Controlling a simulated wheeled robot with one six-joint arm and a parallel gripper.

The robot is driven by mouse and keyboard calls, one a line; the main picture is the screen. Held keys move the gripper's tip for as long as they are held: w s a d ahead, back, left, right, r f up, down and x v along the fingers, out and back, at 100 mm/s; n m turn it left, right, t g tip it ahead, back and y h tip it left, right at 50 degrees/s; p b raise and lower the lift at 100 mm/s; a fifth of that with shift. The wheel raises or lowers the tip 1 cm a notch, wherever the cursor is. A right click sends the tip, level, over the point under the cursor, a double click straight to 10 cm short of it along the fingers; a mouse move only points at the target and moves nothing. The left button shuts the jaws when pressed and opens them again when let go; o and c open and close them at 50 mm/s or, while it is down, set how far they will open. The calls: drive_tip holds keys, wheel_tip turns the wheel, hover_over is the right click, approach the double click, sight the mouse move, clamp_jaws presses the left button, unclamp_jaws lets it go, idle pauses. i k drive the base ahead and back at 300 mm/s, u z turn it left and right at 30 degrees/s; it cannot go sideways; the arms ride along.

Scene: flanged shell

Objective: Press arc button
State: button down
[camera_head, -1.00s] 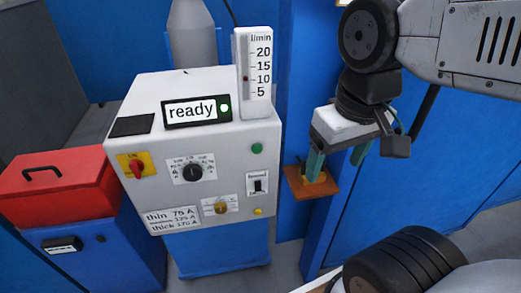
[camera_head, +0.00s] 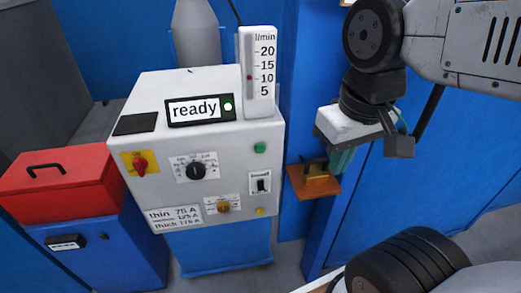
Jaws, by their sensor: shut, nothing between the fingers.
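The white machine (camera_head: 150,90) stands on a blue base left of centre. On its front, at upper right, is a round green button (camera_head: 260,147); I see no readable label on it. A small yellow button (camera_head: 260,211) sits at lower right of the same panel. My gripper (camera_head: 341,160) is shut and empty, with its teal fingers together and pointing down. It is to the right of the machine, apart from the panel and both buttons.
The display (camera_head: 200,110) reads "ready" with a green light. The panel also has a red switch (camera_head: 140,163), a black dial (camera_head: 196,171), a rocker switch (camera_head: 260,183) and a brass knob (camera_head: 224,206). A brown shelf (camera_head: 298,184) with a brass-coloured item projects close below my gripper.

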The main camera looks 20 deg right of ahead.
sight(259, 148)
drive_tip(key=z, duration=1.55)
drive_tip(key=k, duration=0.8)
drive_tip(key=u, duration=1.15)
